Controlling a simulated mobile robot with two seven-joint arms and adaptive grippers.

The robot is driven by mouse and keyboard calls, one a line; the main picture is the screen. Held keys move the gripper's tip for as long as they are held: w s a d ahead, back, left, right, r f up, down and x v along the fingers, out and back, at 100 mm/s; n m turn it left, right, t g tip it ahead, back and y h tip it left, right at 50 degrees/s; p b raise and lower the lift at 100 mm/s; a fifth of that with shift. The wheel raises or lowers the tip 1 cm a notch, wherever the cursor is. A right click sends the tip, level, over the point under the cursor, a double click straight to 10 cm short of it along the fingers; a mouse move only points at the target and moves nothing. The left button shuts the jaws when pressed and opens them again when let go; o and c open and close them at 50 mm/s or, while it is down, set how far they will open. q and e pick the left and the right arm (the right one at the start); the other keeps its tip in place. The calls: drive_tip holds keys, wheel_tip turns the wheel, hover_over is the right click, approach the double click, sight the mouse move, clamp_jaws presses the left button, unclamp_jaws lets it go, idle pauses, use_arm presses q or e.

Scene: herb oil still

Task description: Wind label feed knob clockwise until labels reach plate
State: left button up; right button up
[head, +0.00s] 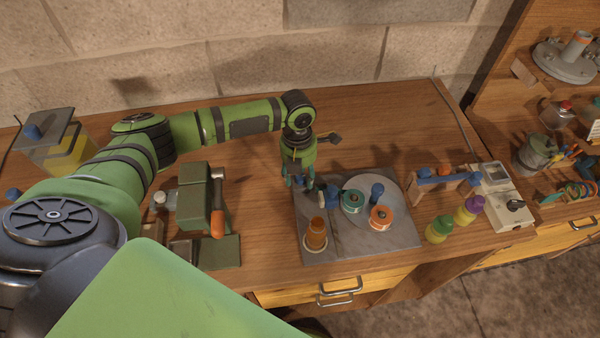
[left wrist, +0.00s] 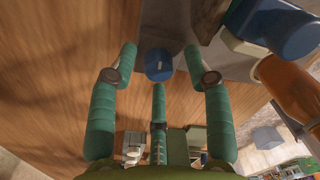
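My left gripper (head: 300,182) hangs fingers-down at the left back edge of a grey slab (head: 350,250). In the left wrist view its three green fingers (left wrist: 160,62) are spread, with a small blue knob (left wrist: 158,64) between the tips. Gaps show beside the knob, so no grip is visible. In the head view the fingers largely hide this knob. I cannot tell whether it is the label feed knob; no label strip is clearly visible. A pale round plate (head: 398,208) lies on the slab, with a teal spool (head: 352,201) and an orange spool (head: 381,217). My right gripper is not in view.
An orange cup (head: 316,234) stands at the slab's front left. A dark green press (head: 196,208) with an orange handle stands to the left. Green bottle (head: 439,230), yellow bottle (head: 468,210) and a pale device (head: 500,198) stand right. The table's back middle is clear.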

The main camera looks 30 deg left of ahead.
use_arm(q)
drive_tip(key=shift+w+r, duration=0.1)
drive_tip(key=shift+r, duration=0.1)
wheel_tip(320, 180, up, 12)
drive_tip(key=shift+a+f, duration=0.15)
drive_tip(key=shift+a, duration=0.1)
idle(0.5)
